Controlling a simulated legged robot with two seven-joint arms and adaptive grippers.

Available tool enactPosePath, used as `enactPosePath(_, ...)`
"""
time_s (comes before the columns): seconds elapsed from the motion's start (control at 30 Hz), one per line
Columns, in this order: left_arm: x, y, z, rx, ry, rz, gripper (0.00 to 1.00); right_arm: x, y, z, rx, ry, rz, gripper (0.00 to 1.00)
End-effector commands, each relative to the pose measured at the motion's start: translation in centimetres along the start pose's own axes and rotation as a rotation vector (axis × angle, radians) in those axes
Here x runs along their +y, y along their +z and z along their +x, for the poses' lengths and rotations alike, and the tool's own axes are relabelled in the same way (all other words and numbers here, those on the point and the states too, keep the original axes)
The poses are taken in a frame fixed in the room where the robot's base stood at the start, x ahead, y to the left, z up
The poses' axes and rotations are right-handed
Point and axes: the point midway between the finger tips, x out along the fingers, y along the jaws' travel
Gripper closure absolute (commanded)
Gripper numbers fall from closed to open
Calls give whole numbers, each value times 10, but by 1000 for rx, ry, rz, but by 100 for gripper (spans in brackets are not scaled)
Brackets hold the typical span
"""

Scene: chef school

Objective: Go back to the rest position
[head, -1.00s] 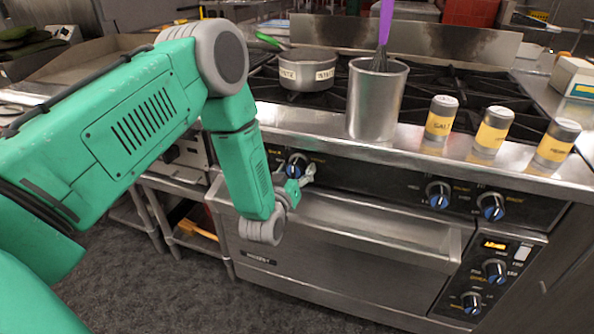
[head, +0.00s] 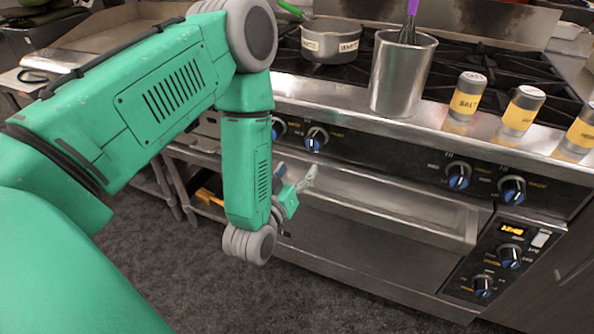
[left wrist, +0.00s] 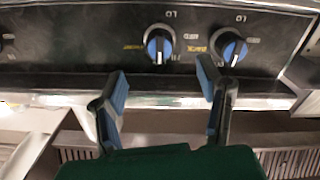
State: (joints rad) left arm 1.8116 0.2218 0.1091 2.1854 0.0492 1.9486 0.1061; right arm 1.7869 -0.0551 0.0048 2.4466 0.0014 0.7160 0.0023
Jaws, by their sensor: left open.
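My left arm comes in from the left in the head view and bends down in front of the stove. My left gripper (head: 299,178) hangs before the oven front, below the knob panel. In the left wrist view the left gripper (left wrist: 163,98) is open, with its blue-padded fingers apart and nothing between them. Two blue-and-black knobs show beyond the fingertips, a left knob (left wrist: 159,45) and a right knob (left wrist: 230,47). The gripper appears apart from them. My right gripper is not in view.
The stove (head: 330,99) carries a pot (head: 330,42), a metal canister (head: 401,75) with a purple-handled whisk (head: 409,22), a salt shaker (head: 466,97) and two more shakers. The oven door (head: 370,245) is below. Grey floor (head: 215,285) is clear at lower left.

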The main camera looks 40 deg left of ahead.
Motion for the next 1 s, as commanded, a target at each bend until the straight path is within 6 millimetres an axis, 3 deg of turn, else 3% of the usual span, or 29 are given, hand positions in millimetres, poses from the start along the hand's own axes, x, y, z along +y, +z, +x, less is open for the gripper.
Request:
enactPosePath(0.5,1,1,0,-7,2,1,40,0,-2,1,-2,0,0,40)
enactPosePath(0.57,2,8,-3,-40,5,7,40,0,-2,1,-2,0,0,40)
enactPosePath(0.67,5,38,-16,-188,19,37,40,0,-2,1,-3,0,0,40)
enactPosePath(0.77,7,86,-50,-448,38,96,40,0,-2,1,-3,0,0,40)
enactPosePath(0.9,-4,147,-129,-869,55,213,40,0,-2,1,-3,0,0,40)
enactPosePath(1.0,-18,169,-189,-1131,56,294,40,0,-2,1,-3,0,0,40)
